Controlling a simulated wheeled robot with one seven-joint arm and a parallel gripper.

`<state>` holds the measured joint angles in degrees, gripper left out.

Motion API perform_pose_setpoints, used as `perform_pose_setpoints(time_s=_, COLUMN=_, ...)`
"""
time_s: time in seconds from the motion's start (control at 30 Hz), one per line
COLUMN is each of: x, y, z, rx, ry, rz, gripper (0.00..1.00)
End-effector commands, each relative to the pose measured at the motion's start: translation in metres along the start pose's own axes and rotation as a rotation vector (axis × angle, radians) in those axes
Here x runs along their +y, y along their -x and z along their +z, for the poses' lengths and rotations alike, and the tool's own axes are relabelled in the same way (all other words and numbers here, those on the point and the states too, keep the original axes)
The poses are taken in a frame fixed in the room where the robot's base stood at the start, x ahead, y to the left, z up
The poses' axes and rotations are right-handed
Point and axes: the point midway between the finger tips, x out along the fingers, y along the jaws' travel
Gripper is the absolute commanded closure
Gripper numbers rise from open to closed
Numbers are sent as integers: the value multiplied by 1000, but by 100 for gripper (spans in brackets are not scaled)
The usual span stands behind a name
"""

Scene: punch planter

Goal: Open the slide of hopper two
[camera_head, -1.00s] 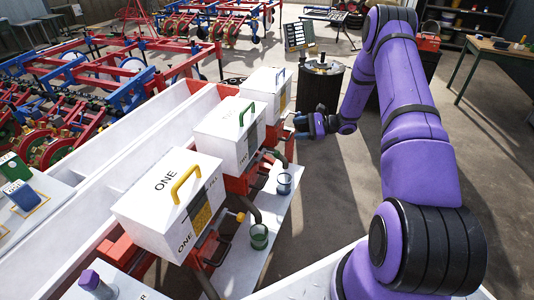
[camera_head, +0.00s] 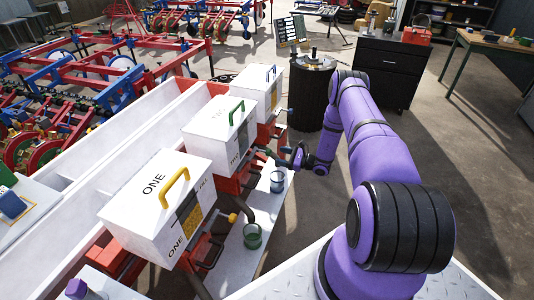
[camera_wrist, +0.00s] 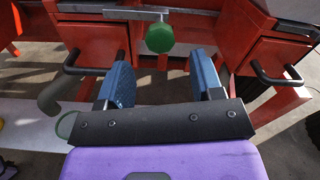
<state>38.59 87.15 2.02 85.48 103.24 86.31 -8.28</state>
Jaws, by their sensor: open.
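Hopper two (camera_head: 205,148) is the white middle box with a green lid handle (camera_head: 237,111), between hopper one (camera_head: 150,205) and the blue-handled hopper (camera_head: 255,92). In the wrist view, a green knob (camera_wrist: 160,38) sits at the end of a metal rod on a grey bar (camera_wrist: 135,15), on the red frame. My gripper (camera_wrist: 161,68) is open, with blue finger pads either side of an empty gap. The knob lies just beyond the fingertips, roughly centred and apart from both pads. In the head view, my gripper (camera_head: 288,157) is at the front of hopper two.
Black bent handles (camera_wrist: 82,62) (camera_wrist: 272,72) flank the knob on the red frame. A blue cup (camera_head: 277,182) and a green cup (camera_head: 252,236) stand on the white shelf (camera_head: 235,262) below the hoppers. A dark drum (camera_head: 311,95) stands behind my arm.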

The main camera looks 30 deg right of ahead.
Motion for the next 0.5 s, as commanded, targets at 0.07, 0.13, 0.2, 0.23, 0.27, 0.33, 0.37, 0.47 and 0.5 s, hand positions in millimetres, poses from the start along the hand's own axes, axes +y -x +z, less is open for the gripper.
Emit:
perform_pose_setpoints(time_s=0.07, x=1, y=-16, z=0, rx=-1, ry=2, rz=4, gripper=40)
perform_pose_setpoints(time_s=0.13, x=0, y=-28, z=0, rx=-1, ry=2, rz=3, gripper=40)
perform_pose_setpoints(time_s=0.2, x=1, y=-40, z=0, rx=-2, ry=1, rz=3, gripper=40)
perform_pose_setpoints(time_s=0.23, x=0, y=-44, z=0, rx=-2, ry=1, rz=2, gripper=40)
perform_pose_setpoints(time_s=0.27, x=0, y=-48, z=0, rx=-2, ry=1, rz=2, gripper=40)
perform_pose_setpoints(time_s=0.33, x=1, y=-56, z=0, rx=-1, ry=1, rz=3, gripper=40)
perform_pose_setpoints(time_s=0.37, x=0, y=-59, z=0, rx=-1, ry=1, rz=2, gripper=40)
perform_pose_setpoints(time_s=0.47, x=0, y=-66, z=0, rx=0, ry=1, rz=1, gripper=40)
perform_pose_setpoints(time_s=0.5, x=0, y=-68, z=0, rx=0, ry=1, rz=2, gripper=40)
